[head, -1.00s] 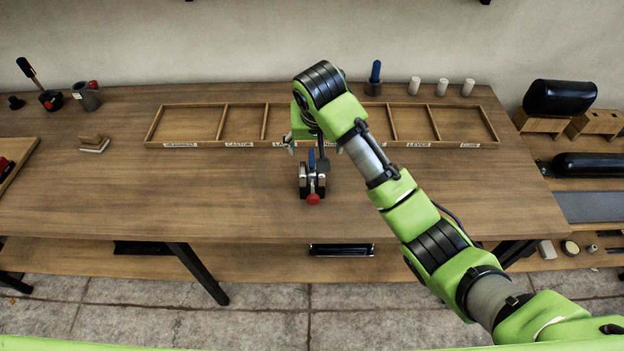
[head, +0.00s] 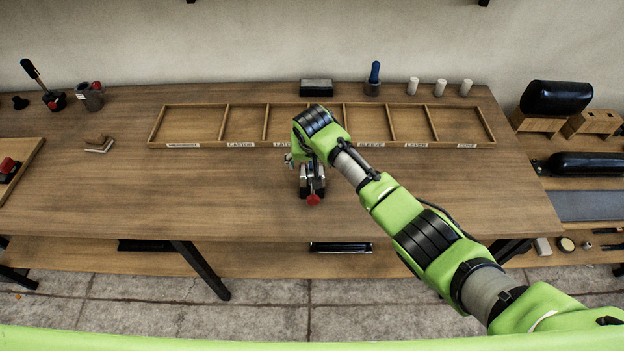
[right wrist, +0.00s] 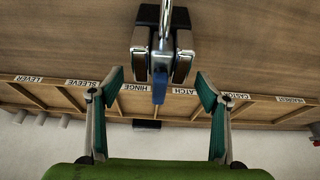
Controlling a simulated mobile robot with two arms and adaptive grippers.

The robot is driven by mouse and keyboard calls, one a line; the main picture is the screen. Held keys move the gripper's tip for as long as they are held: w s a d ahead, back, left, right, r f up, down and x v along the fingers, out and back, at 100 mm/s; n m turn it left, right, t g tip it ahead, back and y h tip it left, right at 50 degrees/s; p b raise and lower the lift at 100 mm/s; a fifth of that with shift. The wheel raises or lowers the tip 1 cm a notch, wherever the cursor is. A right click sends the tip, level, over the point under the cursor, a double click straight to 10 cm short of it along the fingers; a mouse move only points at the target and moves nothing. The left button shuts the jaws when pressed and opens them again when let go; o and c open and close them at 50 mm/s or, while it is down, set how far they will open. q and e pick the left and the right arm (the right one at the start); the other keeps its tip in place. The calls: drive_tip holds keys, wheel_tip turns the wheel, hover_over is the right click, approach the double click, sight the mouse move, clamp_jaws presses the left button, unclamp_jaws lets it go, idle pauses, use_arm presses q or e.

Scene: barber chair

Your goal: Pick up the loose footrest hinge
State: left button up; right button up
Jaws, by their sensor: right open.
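A small fixture (head: 312,190) stands on the bench, with two metal blocks on a dark base and a red knob in front. In the right wrist view it shows as grey blocks (right wrist: 181,66) with a shiny rod between them and a blue piece (right wrist: 159,88) at their far end. I cannot tell for sure which part is the hinge. My right gripper (head: 302,165) is over the fixture and partly hides it. In the wrist view the gripper (right wrist: 159,78) is open, its fingers on either side of the blue piece and apart from it. My left gripper is not in view.
A shallow wooden tray (head: 182,106) with labelled compartments lies behind the fixture. A dark block (head: 316,87), a blue-handled tool (head: 374,78) and white cylinders (head: 440,87) stand at the back. A small angled piece (head: 99,145) lies at left. Bench in front is clear.

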drive_tip(key=shift+f, duration=0.1)
drive_tip(key=c, duration=1.8)
clamp_jaws()
drive_tip(key=shift+w+r, duration=0.1)
drive_tip(key=shift+r, duration=0.1)
